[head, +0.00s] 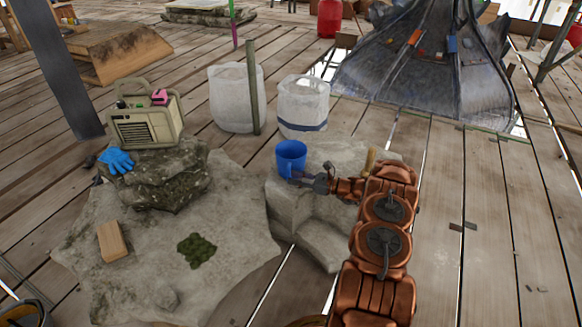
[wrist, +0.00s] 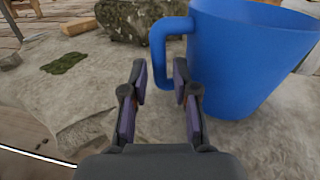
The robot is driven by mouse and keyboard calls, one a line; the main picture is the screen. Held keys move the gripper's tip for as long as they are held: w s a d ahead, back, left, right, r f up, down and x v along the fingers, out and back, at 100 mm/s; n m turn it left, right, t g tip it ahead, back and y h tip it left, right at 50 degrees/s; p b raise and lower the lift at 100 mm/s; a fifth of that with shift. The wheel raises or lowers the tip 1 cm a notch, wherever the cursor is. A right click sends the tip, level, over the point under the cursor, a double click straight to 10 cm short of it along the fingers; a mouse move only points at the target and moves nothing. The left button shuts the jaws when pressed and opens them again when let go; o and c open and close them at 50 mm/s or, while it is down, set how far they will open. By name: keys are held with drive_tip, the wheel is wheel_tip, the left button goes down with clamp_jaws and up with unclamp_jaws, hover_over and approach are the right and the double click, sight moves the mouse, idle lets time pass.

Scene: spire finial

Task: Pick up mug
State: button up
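A blue mug (head: 291,158) stands upright on a grey stone block (head: 330,152) in the middle of the head view. In the wrist view the mug (wrist: 248,55) fills the upper right, with its handle (wrist: 160,45) on its left side. My gripper (head: 300,176) is at the near side of the mug in the head view.
A radio (head: 145,118) and a blue glove (head: 116,161) are on a rock (head: 165,178) at left. Two whitish containers (head: 236,98) (head: 302,106) stand behind the mug. A wooden block (head: 112,241) and a moss patch (head: 197,250) lie on the flat stone. Plank floor is open at right.

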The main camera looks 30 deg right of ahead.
drive_tip(key=shift+x, duration=1.5)
clamp_jaws()
